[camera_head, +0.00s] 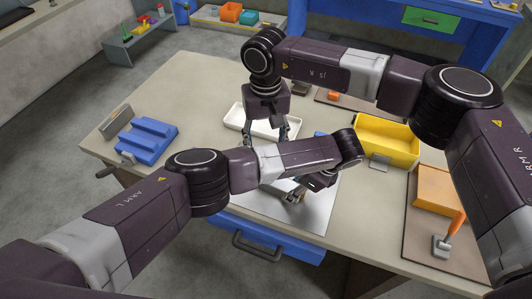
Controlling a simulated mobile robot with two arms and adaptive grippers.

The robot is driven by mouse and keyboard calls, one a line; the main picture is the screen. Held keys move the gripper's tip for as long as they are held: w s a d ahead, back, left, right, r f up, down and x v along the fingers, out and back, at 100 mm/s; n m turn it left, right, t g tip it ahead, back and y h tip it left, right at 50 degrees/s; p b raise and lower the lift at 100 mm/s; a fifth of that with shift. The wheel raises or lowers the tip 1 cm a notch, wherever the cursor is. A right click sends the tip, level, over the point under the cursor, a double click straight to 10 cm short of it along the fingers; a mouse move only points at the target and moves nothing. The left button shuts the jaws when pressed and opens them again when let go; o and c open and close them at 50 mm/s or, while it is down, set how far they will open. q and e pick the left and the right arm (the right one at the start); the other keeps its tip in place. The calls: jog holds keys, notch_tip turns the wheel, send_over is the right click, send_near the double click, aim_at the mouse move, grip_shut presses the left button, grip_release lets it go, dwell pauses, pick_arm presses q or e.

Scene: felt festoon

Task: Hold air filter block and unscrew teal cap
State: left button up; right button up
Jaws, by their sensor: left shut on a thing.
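My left gripper (298,192) is low over a pale metal sheet (315,212) near the table's front edge. It is shut on a light grey piece (283,185), which looks like the air filter block; my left arm covers much of it. My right gripper (268,131) points down just behind my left forearm. Its fingers stand apart at the top, but their tips are hidden behind that forearm, so I cannot tell whether they hold anything. I cannot make out the teal cap.
A white tray (233,117) lies behind the grippers. A blue ridged block (147,141) is at the left, a yellow bin (387,140) at the right. An orange block (437,190) and an orange-handled tool (442,243) lie on a brown board. The table's left front is clear.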

dwell(0.3)
pick_arm(q)
jog(key=o, duration=1.4)
